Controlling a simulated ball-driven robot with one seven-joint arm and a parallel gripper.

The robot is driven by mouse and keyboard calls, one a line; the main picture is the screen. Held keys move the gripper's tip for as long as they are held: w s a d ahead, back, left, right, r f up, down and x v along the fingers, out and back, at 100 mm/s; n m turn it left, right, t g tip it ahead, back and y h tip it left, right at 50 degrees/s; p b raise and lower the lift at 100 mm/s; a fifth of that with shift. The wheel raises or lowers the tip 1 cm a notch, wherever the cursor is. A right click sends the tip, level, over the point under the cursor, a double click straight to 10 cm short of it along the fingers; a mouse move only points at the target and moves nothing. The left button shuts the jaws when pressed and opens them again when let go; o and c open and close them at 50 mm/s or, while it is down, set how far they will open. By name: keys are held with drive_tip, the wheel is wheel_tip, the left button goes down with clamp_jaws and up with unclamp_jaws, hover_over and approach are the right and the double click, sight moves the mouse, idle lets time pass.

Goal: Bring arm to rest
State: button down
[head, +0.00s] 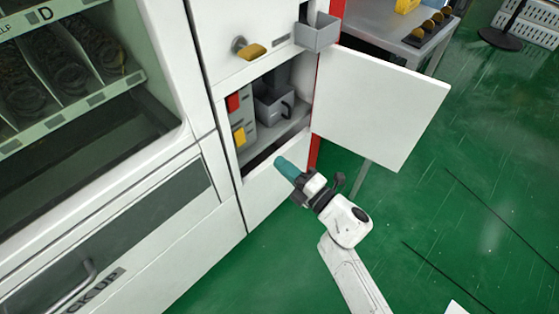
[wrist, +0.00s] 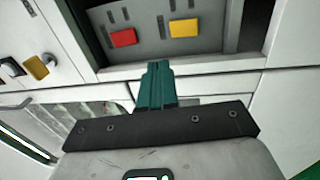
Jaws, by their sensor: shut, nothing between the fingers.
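My gripper (head: 287,167) is in front of the lower front edge of an open compartment in the white vending machine (head: 228,190). Its teal fingers are shut together and hold nothing. In the wrist view my gripper (wrist: 157,68) points at the compartment's sill, below a red button (wrist: 122,37) and a yellow button (wrist: 184,28). In the head view my arm reaches up from the bottom right, bent at the wrist. I cannot tell whether the fingertips touch the sill.
The white compartment door (head: 380,105) stands wide open to the right of my gripper. A grey box (head: 273,104) sits inside the compartment. A yellow-ended knob (head: 252,51) and a grey bin (head: 317,33) are above. Green floor (head: 440,220) lies open at right.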

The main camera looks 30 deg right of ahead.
idle(0.5)
drive_tip(key=s+d+f+m+g+h, duration=0.25)
drive_tip(key=s+d+m+h, duration=0.2)
drive_tip(key=d+m, duration=0.3)
drive_tip(key=s+d+f+m+g+h, duration=0.2)
drive_tip(key=s+d+m+g+h, duration=0.15)
drive_tip(key=d+m+h, duration=0.35)
drive_tip(key=s+a+f+m+g+y, duration=0.1)
drive_tip(key=s+a+m+g+y, duration=0.2)
drive_tip(key=s, duration=0.4)
drive_tip(key=s+a+f+m+g+y, duration=0.1)
drive_tip(key=s+a+f+m+g, duration=0.15)
drive_tip(key=s+g, duration=0.35)
drive_tip(key=s+a+m+g+y, duration=0.2)
drive_tip(key=s+a+g, duration=0.1)
drive_tip(key=s, duration=0.5)
wheel_tip(320, 180, up, 20)
drive_tip(key=p, duration=2.1)
drive_tip(key=shift+r+t+h, duration=0.2)
drive_tip(key=shift+t+h, duration=0.1)
drive_tip(key=shift+h, duration=0.05)
drive_tip(key=shift+w+a, duration=0.1)
